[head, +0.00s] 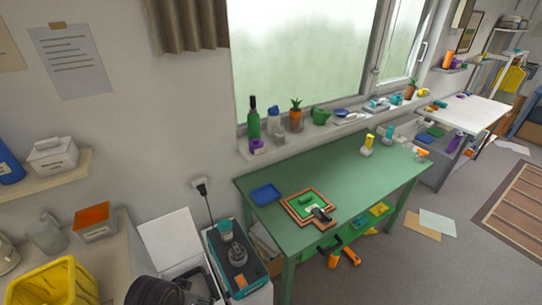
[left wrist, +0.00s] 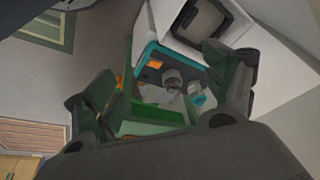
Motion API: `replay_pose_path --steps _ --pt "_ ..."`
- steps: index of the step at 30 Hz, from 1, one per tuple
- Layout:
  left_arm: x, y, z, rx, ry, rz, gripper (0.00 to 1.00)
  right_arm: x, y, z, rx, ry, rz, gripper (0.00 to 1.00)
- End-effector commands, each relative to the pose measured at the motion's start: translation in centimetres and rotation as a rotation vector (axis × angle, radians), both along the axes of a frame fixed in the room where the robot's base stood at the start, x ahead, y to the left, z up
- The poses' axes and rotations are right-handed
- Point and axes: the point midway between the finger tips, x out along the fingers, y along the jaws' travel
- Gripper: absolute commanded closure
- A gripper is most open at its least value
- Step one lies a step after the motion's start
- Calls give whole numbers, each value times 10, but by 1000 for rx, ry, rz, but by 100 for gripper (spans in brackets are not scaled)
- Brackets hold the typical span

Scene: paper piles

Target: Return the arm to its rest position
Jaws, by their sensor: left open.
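My left gripper (left wrist: 155,98) shows in the left wrist view, with its two dark green-grey fingers spread apart. No object is held between them. Beyond the fingers are the teal-rimmed top of a cabinet (left wrist: 140,55) and a green surface. In the head view a dark rounded shape shows at the bottom edge, left of the middle; I cannot tell whether it is part of my arm. No gripper jaws show in the head view, and my right gripper is in neither view.
A green table (head: 350,185) stands under the window, with a blue tray (head: 265,194) and a wood-framed green board (head: 298,212). Left of it is the teal-topped cabinet (head: 226,258). A yellow bin (head: 50,284) is at lower left. Papers (head: 438,222) lie on the floor to the right.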

Motion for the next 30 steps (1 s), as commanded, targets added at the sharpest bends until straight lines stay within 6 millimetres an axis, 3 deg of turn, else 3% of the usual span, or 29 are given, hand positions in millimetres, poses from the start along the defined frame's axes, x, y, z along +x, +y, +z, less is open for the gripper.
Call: replay_pose_path --steps 4,17,23,30 --pt "-5 5 4 -1 -6 52 16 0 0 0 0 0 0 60" --pt "5 3 -35 0 9 44 16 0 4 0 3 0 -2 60" --pt "10 2 -65 0 20 42 16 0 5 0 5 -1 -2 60" --pt "14 1 -125 2 39 39 16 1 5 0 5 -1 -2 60"
